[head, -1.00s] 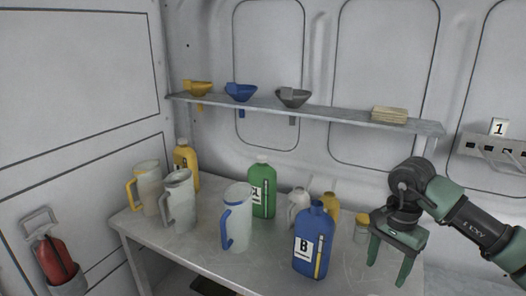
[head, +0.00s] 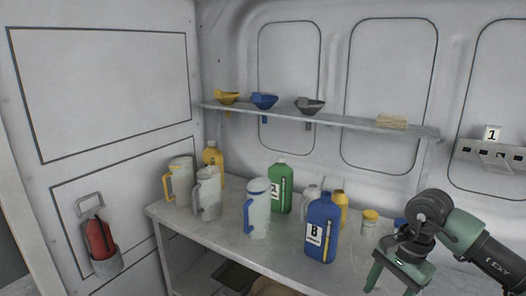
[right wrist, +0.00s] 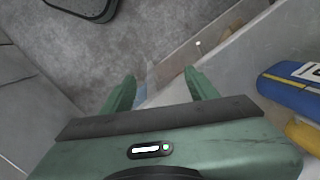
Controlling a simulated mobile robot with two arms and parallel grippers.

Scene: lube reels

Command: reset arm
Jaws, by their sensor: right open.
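My right gripper (head: 394,284) hangs at the lower right of the head view, fingers pointing down, over or beside the front right of the workbench (head: 215,229); I cannot tell which. It is open and empty. In the right wrist view its two fingers (right wrist: 161,88) stand apart with grey floor and a pale panel edge beyond them. The blue bottle B (head: 320,232) stands upright on the bench to the left of the gripper, apart from it. A blue bottle with a yellow stripe (right wrist: 293,88) shows at the right edge of the wrist view. My left gripper is not in view.
The bench also holds several jugs (head: 257,209), a green bottle (head: 280,187), a yellow bottle (head: 213,160) and small containers (head: 369,222). Funnels (head: 264,101) sit on the wall shelf (head: 350,123). A red canister (head: 99,238) hangs on the left wall.

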